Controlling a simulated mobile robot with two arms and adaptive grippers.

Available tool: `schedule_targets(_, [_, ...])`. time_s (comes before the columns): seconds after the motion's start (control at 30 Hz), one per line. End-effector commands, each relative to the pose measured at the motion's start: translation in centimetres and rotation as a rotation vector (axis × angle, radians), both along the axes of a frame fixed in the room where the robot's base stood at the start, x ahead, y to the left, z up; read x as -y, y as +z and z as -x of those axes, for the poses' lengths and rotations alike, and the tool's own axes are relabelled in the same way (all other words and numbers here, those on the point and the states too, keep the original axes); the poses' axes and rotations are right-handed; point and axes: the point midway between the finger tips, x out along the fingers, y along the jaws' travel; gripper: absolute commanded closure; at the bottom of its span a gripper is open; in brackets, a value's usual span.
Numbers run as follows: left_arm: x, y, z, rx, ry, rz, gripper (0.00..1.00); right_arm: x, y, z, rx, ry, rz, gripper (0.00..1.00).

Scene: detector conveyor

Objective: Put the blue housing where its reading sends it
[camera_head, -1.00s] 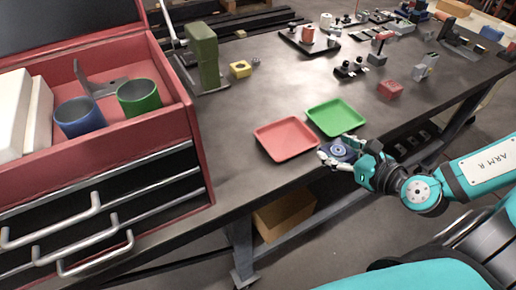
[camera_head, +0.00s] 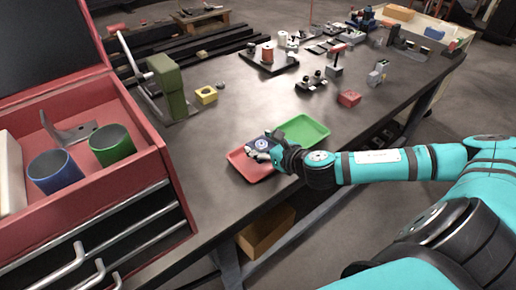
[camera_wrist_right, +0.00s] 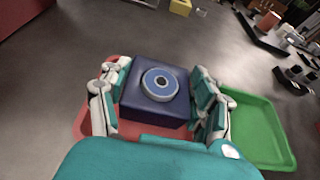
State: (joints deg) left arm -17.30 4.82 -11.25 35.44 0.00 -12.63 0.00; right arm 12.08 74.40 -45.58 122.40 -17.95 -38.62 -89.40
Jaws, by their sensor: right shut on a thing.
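The blue housing (camera_wrist_right: 158,92) is a dark blue block with a lighter blue ring on top. My right gripper (camera_head: 262,150) is shut on it, with a finger on each side in the right wrist view (camera_wrist_right: 158,100). The housing (camera_head: 262,145) is over the red tray (camera_head: 240,160); I cannot tell whether it touches the tray. The red tray is partly hidden under the gripper. The green tray (camera_head: 305,130) lies just to the right of the red one and is empty. My left gripper is not in view.
A red tool chest (camera_head: 150,165) holding a blue cup (camera_head: 55,171) and a green cup (camera_head: 113,145) stands at the left. A green post device (camera_head: 168,88) and a yellow block (camera_head: 206,95) are behind the trays. A red block (camera_head: 349,98) lies farther right.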

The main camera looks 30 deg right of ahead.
Motion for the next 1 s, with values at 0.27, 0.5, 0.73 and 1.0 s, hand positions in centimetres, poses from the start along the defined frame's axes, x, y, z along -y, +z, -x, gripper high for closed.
schedule_targets(0.27, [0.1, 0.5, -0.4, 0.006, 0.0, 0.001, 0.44, -0.4, -1.2, -1.1, -0.002, 0.002, -0.001, 0.86])
schedule_targets(0.5, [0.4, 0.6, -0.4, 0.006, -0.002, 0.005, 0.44, -0.4, -3.4, -1.1, 0.001, 0.001, 0.0, 0.86])
schedule_targets(0.73, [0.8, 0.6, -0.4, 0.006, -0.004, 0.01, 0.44, -0.4, -3.6, -1.1, 0.002, 0.003, 0.001, 0.86])
schedule_targets(1.0, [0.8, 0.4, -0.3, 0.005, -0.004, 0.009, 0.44, -0.4, -4.0, -1.0, -0.002, 0.002, 0.0, 0.26])
